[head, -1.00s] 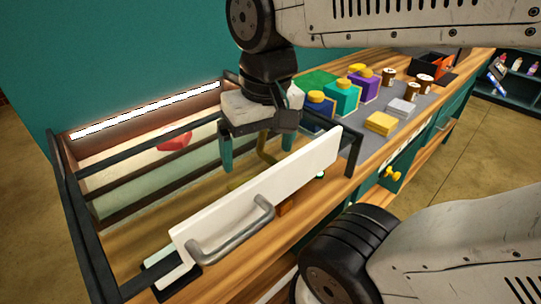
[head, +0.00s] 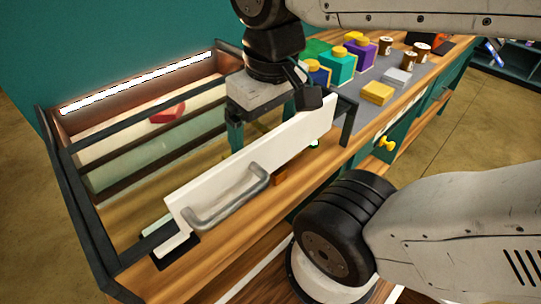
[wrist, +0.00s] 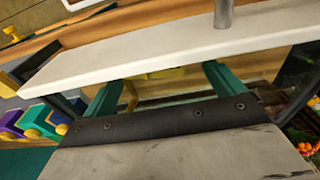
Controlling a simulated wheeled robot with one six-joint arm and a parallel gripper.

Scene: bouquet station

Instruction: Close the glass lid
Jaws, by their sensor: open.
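A dark-framed case (head: 77,215) with see-through glass stands on the wooden counter at the left in the head view. A white front bar (head: 245,163) with a grey handle (head: 232,200) runs along its near side. The bar also crosses the wrist view (wrist: 150,58). I cannot tell which glass pane is the lid or how far it is open. My gripper (head: 262,137) points down just behind the bar. Its teal fingers are apart and empty in the wrist view (wrist: 165,78), tips close to or under the bar. Contact cannot be seen.
A red object (head: 168,112) shows inside the case, under a bright light strip. Purple, teal and blue boxes with yellow tops, a yellow block (head: 377,92) and several jars stand on the counter to the right. My arm fills the right foreground.

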